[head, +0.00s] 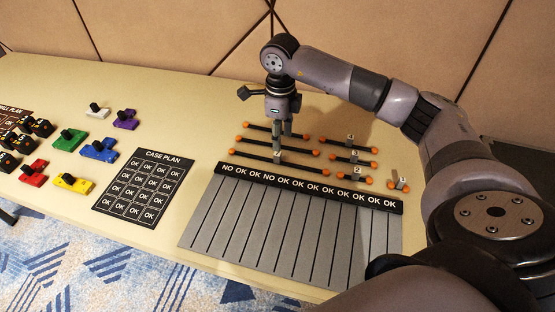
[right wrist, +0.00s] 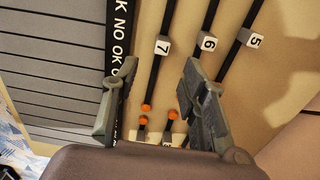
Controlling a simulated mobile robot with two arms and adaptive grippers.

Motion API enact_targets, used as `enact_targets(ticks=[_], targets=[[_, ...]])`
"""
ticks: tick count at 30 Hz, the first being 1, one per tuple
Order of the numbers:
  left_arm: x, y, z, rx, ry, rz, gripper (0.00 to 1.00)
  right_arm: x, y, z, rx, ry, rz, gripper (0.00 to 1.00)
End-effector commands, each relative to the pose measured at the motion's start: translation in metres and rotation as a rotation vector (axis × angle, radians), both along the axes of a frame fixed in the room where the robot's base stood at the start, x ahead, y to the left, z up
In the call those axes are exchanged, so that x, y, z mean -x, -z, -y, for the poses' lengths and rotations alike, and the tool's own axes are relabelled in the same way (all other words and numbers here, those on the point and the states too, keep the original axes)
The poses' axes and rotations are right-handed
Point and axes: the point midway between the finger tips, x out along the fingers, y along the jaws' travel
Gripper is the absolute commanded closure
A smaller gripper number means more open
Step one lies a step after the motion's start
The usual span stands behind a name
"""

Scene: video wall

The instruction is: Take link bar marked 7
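The link bar marked 7 (head: 301,166) is a long black rod with orange ends and a white numbered cube. It lies on the table just behind the black NO/OK strip. In the right wrist view the bar marked 7 (right wrist: 155,72) runs between the two fingers. My right gripper (head: 284,132) is above the group of long bars, pointing down. In the right wrist view my right gripper (right wrist: 160,64) is open, with nothing held. The bar's far end is out of the wrist view. My left gripper is not in view.
Shorter bars (head: 357,177) lie to the right. The NO/OK strip (head: 310,188) with a grey slotted panel is in front. A case plan board (head: 145,186) and coloured blocks are to the left.

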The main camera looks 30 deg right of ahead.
Motion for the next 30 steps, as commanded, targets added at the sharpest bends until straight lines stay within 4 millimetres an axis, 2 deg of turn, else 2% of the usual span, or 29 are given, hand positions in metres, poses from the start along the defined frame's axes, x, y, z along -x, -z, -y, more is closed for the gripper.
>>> enact_targets(ticks=[3,11,18,27,30], targets=[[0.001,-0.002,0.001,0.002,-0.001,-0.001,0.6,0.0,0.017,0.0,-0.001,-0.001,-0.002,0.6],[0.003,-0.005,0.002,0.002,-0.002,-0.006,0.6,0.0,0.036,0.0,-0.001,0.0,-0.003,0.6],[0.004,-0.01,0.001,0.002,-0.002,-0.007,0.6,-0.001,0.071,0.001,-0.001,0.0,-0.001,0.6],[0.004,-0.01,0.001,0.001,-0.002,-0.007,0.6,-0.001,0.079,0.001,-0.001,-0.001,0.001,0.6],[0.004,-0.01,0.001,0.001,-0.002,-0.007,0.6,-0.001,0.079,0.001,-0.001,0.0,0.001,0.65]])
